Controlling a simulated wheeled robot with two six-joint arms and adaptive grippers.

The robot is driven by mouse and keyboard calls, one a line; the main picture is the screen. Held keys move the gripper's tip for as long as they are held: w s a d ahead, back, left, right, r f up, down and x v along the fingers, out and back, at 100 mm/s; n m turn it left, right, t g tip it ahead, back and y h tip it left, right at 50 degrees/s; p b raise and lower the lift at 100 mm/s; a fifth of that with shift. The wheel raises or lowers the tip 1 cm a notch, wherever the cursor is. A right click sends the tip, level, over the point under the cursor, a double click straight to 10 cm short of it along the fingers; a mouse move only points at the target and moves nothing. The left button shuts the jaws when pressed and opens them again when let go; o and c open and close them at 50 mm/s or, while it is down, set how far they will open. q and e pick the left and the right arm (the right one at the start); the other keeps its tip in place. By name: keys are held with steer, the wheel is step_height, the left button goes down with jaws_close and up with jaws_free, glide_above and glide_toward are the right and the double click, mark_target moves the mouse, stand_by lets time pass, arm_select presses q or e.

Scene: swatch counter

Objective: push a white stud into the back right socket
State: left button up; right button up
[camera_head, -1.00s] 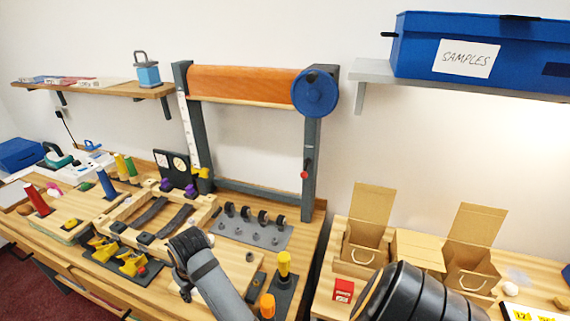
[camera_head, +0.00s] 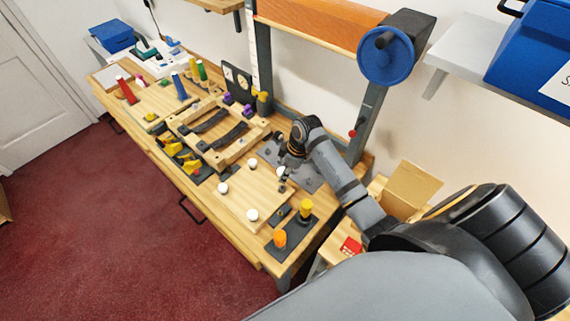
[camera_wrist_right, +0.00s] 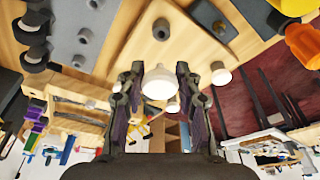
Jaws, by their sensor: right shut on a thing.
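A pale wooden board (camera_head: 245,192) lies near the front right of the bench. A white stud (camera_head: 223,188) stands on its front left and another white stud (camera_head: 252,215) on its front right. My right gripper (camera_head: 284,180) is over the back right part of the board. It is shut on a white stud (camera_wrist_right: 158,82), which shows between the fingers in the right wrist view. A white stud (camera_wrist_right: 220,74) on the board shows beside the fingers there. A grey socket (camera_wrist_right: 161,29) also shows there. Whether the held stud touches a socket is hidden. My left gripper is out of view.
A grey plate (camera_head: 307,183) with dark clips lies behind the board. An orange knob (camera_head: 280,238) and a yellow knob (camera_head: 305,208) stand at its right. A wooden frame (camera_head: 245,142) with dark strips is at the left. A dark upright (camera_head: 367,120) rises behind.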

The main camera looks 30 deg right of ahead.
steer(key=shift+a+f, duration=0.1)
steer(key=shift+f, duration=0.1)
steer(key=shift+a+f+b, duration=0.15)
steer(key=shift+f+b, duration=0.05)
steer(key=shift+b, duration=0.15)
step_height(320, 180, down, 4)
steer(key=b, duration=0.5)
steer(key=shift+f, duration=0.8)
steer(key=shift+r, duration=0.1)
steer(key=shift+p, duration=0.35)
